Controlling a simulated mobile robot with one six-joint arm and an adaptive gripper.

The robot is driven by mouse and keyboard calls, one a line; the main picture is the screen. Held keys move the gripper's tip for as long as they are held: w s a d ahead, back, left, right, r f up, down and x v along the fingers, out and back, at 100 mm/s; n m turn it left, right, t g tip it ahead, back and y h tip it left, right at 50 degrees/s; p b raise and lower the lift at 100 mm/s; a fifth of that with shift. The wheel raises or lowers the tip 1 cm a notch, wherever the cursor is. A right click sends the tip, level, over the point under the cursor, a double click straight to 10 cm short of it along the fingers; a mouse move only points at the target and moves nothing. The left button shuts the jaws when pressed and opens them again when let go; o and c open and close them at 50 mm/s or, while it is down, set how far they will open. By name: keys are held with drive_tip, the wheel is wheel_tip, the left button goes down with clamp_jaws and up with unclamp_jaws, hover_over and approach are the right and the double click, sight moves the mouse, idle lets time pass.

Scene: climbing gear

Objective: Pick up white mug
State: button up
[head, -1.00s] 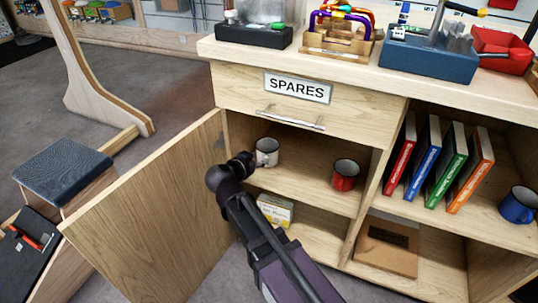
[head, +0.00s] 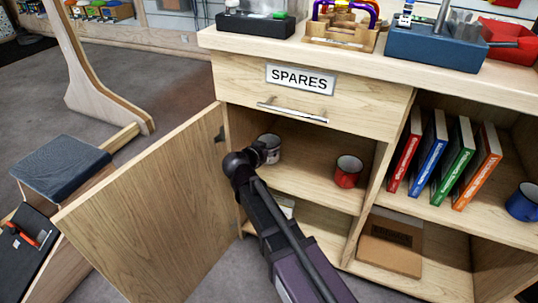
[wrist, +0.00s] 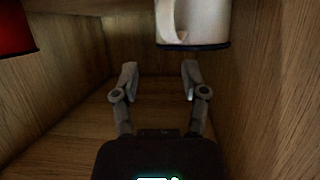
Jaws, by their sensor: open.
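The white mug (head: 271,147) stands on the upper shelf of the open cabinet, near its left wall, partly hidden behind my gripper in the head view. In the wrist view the white mug (wrist: 204,22) shows at the top, cut off by the frame edge, with its handle on the left side and a dark rim band at the bottom. My gripper (wrist: 160,72) is open and empty, its two fingers apart, with the mug beyond the fingertips and slightly to the right. I cannot tell whether a finger touches it.
A red mug (head: 348,171) stands to the right on the same shelf; it also shows in the wrist view (wrist: 14,28). The open cabinet door (head: 150,215) is on the left. Colored binders (head: 456,160) and a blue mug (head: 523,202) fill the right compartment. The SPARES drawer (head: 310,95) is above.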

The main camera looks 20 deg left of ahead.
drive_tip(key=shift+w+d+f, duration=0.15)
drive_tip(key=shift+w+f, duration=0.1)
drive_tip(key=shift+w, duration=0.4)
drive_tip(key=shift+w, duration=0.1)
drive_tip(key=b, duration=0.2)
hover_over(277, 160)
drive_tip(key=w, duration=0.1)
drive_tip(key=shift+f, duration=1.1)
clamp_jaws()
